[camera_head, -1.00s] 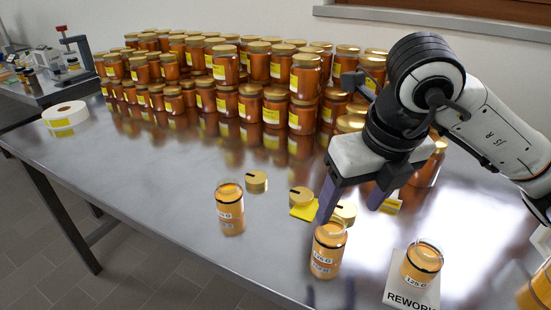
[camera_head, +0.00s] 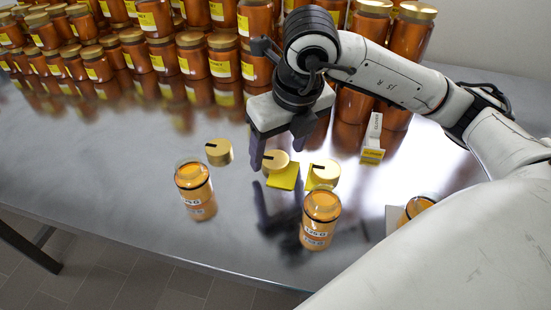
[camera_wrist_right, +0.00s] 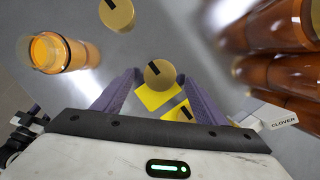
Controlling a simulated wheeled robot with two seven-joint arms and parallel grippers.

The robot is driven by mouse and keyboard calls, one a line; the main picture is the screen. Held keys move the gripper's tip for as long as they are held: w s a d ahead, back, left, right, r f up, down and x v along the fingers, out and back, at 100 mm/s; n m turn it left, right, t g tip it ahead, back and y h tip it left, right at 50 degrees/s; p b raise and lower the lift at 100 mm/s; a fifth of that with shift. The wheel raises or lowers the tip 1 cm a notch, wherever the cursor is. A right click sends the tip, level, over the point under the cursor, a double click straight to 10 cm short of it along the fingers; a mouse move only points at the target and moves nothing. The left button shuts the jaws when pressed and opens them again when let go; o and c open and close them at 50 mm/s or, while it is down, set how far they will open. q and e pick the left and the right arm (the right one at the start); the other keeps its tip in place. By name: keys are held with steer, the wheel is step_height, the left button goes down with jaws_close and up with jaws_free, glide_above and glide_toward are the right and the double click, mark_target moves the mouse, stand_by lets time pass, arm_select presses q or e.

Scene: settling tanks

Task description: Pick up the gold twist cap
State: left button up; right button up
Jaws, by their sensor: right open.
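Three gold twist caps with dark marks lie on the metal table: one at left (camera_head: 219,152), a middle one (camera_head: 275,161) at a yellow square (camera_head: 284,178), and one at right (camera_head: 325,173) by another yellow piece. My right gripper (camera_head: 279,151) is open, its purple fingers pointing down above the middle cap. In the right wrist view the middle cap (camera_wrist_right: 159,74) shows between the fingertips, apart from both. My left gripper is out of view.
Open amber jars stand in front of the caps, one at left (camera_head: 195,188) and one at right (camera_head: 321,219). Stacked honey jars (camera_head: 222,58) fill the back. A clover label holder (camera_head: 373,140) stands right of the gripper. The table's left front is clear.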

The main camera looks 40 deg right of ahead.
steer(key=shift+x, duration=0.85)
steer(key=c, duration=1.1)
